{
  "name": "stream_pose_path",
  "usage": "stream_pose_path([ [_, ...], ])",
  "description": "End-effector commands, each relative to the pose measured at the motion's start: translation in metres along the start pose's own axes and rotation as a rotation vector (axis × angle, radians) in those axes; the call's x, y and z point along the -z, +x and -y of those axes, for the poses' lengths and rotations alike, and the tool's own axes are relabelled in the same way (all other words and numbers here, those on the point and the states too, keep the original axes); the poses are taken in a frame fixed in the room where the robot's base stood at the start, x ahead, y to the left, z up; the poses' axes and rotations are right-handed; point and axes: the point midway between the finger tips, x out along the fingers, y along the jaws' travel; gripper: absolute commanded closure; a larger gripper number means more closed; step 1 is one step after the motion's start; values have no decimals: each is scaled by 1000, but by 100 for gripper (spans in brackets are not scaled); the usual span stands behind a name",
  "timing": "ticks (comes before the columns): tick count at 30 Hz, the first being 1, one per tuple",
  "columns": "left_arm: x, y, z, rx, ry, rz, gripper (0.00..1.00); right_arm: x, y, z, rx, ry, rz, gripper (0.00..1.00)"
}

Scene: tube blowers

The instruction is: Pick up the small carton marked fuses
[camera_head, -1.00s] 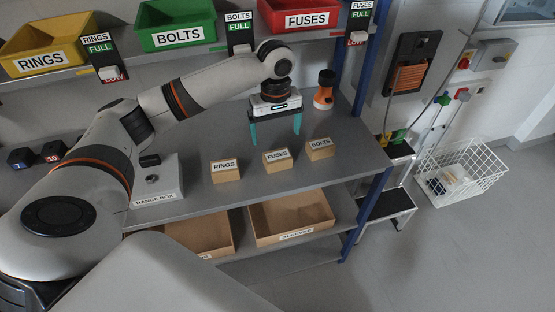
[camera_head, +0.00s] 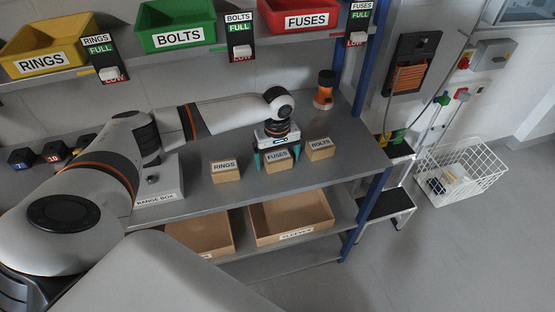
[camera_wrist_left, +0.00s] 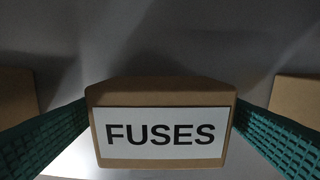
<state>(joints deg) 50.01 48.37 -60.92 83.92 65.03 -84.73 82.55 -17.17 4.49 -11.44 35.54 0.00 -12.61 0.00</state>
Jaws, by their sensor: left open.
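The small brown carton marked FUSES (camera_head: 278,160) stands on the grey bench between two like cartons. My left gripper (camera_head: 276,163) is open and lowered over it, with one teal finger on each side of the carton. In the left wrist view the FUSES carton (camera_wrist_left: 160,125) fills the middle, its white label facing the camera, with the teal fingers at its left and right. I cannot tell whether the fingers touch it. My right gripper is not in view.
The RINGS carton (camera_head: 225,171) stands just left and the BOLTS carton (camera_head: 320,149) just right, both near the fingers. An orange and black lamp (camera_head: 325,90) stands behind. A range box (camera_head: 158,185) is at the left. Labelled bins, including the red FUSES bin (camera_head: 300,15), sit above.

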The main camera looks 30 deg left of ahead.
Motion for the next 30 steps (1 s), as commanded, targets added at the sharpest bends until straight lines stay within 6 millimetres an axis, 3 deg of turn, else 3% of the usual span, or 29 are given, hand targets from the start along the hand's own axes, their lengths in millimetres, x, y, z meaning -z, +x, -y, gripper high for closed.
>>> stream_pose_path([
  [3, 0, 0, 0, 0, 0, 0, 8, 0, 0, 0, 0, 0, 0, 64],
  [12, 0, 0, 0, 0, 0, 0, 56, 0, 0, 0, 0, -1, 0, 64],
  [21, 0, -7, 1, 3, 0, 1, 56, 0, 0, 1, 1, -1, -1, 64],
  [30, -1, -63, 2, 6, -1, 2, 56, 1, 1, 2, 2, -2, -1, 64],
])
